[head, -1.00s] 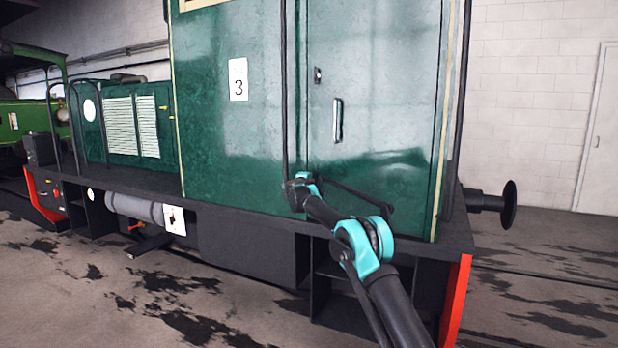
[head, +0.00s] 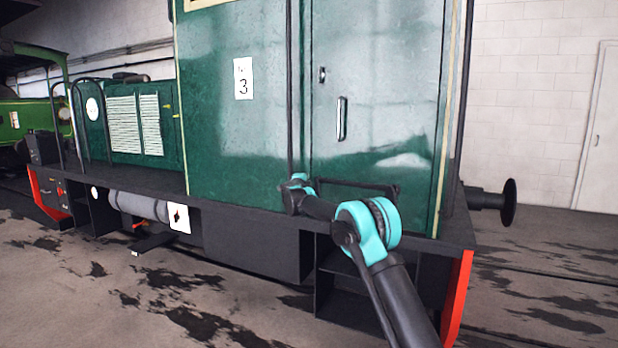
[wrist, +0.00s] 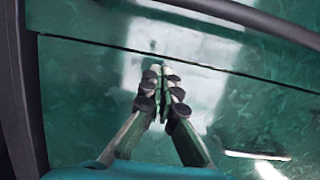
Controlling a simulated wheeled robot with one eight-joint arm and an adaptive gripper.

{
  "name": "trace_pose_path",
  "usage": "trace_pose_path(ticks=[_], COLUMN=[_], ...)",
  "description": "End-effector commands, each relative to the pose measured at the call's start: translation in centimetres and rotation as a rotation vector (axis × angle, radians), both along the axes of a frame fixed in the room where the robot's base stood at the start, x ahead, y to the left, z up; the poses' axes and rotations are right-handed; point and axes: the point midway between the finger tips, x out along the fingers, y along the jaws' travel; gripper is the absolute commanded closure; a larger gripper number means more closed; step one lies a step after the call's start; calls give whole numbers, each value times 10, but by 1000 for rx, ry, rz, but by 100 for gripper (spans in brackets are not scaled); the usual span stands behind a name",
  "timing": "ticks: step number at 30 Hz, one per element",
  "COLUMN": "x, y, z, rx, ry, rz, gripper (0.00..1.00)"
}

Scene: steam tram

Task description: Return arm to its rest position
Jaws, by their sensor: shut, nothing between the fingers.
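My arm shows in the head view with turquoise joints, reaching from the lower right towards the green tram's side. In the wrist view my gripper (wrist: 162,75) is shut with its fingertips together and nothing held. Behind it is the green cab panel (wrist: 90,75) with a dark seam and a silver handle (wrist: 258,155) at the lower right. In the head view the fingers cannot be made out. I cannot tell the exact gap between the gripper and the panel.
The green tram (head: 235,140) stands close ahead, its door handle (head: 341,119) upright. A dark running board (head: 240,214) and black rails (head: 290,90) lie near my arm. A black buffer (head: 508,203) sticks out at right. The floor (head: 80,290) is clear at lower left.

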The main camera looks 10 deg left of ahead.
Motion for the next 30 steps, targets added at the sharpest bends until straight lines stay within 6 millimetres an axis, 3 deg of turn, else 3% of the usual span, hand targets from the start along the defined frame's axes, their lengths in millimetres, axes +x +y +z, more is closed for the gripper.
trace_pose_path(ticks=[6,14,17,22,26,30], x=[-37,-57,-61,-82,-114,-160], y=[9,12,-1,-39,-71,-108], z=[0,2,13,41,48,37], rx=[0,-6,-42,-193,-348,-521], ry=[0,-4,-27,-89,-114,-101], rz=[1,6,35,156,270,387], gripper=[100,100,100,100,100,100])
